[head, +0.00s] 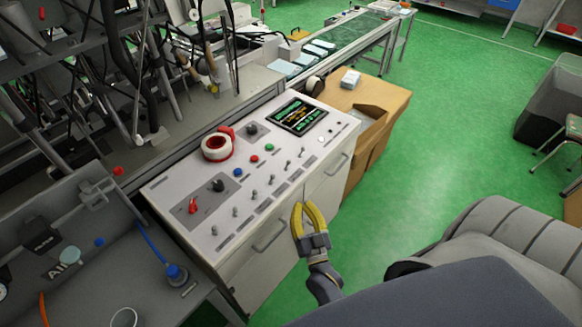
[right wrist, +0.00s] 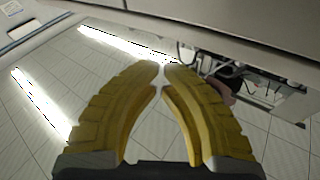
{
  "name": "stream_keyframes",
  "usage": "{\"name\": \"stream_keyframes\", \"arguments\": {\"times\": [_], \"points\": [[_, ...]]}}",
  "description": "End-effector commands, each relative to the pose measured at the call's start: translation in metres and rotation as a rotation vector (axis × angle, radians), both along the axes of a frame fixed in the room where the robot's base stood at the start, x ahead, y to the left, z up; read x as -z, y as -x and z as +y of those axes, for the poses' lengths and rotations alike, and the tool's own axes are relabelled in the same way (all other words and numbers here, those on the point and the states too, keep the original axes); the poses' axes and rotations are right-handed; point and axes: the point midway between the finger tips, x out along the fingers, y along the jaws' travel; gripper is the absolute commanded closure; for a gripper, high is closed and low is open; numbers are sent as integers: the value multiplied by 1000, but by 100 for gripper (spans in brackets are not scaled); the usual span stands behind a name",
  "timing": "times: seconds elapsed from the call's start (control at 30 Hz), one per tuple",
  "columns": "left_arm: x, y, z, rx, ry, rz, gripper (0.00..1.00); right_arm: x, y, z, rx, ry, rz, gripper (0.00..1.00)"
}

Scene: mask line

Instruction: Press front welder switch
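The white control panel (head: 165,200) has several small toggle switches in a slanting row, such as one near the front (head: 235,211) and one farther back (head: 287,164). Their labels are too small to read, so I cannot tell which is the front welder switch. My right gripper (head: 302,204) has yellow fingers and is right of the panel, beside the cabinet doors and apart from the switches. In the right wrist view its fingertips (right wrist: 161,67) are close together with a narrow gap and nothing between them. My left gripper is not in view.
A cardboard box (head: 385,105) stands behind. A grey machine (head: 90,238) is at left.

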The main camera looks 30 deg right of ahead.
Motion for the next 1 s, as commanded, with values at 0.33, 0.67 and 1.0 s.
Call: {"name": "stream_keyframes", "arguments": {"times": [0.33, 0.67, 1.0], "points": [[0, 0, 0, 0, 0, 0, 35, -9, -27, -7, 0, 1, -4, 100], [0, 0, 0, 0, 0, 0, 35, -24, -81, -22, 0, 1, -3, 100], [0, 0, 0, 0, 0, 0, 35, -35, -119, -33, 0, 0, -1, 100]]}}
